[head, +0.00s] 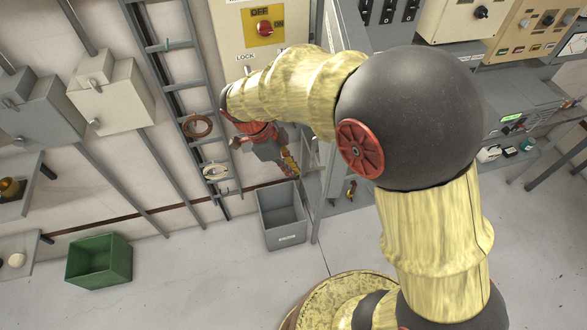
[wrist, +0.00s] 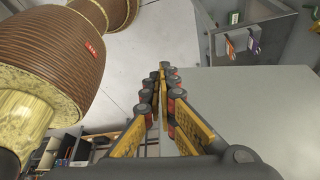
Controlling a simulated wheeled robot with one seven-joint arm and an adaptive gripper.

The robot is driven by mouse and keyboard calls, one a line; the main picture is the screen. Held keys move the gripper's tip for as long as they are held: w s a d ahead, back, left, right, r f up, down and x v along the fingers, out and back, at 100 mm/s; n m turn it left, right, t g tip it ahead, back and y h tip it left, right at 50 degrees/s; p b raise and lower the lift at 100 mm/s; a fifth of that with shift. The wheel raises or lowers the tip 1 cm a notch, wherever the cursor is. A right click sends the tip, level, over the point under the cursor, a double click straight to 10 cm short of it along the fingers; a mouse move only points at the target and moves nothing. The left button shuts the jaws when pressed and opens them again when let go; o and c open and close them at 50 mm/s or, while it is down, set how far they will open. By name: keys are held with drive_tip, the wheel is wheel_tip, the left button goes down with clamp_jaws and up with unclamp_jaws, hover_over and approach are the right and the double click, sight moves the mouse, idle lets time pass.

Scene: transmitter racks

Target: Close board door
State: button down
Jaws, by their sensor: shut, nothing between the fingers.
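A beige board (head: 232,38) with a red rotary switch (head: 265,28) on a yellow plate and a "LOCK" label is at the top middle of the head view. My arm hides its lower right part. In the wrist view a large flat grey panel (wrist: 245,115) lies right of my fingers; I cannot tell whether it is the board door. My gripper (wrist: 162,70) is shut and empty, its fingertips together near the panel's left edge. Contact is unclear. In the head view my gripper (head: 290,163) points down, below the board and above a grey bin.
The grey bin (head: 283,228) and a green bin (head: 98,262) stand on the floor. A cable ladder (head: 180,75) with coiled cables runs up the wall. Equipment racks (head: 515,105) stand at the right. Floor between the bins is clear.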

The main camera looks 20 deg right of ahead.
drive_tip(key=s+d+f, duration=0.1)
drive_tip(key=d+f, duration=0.5)
drive_tip(key=shift+s+d+f+p, duration=0.2)
drive_tip(key=shift+s+f+p, duration=0.15)
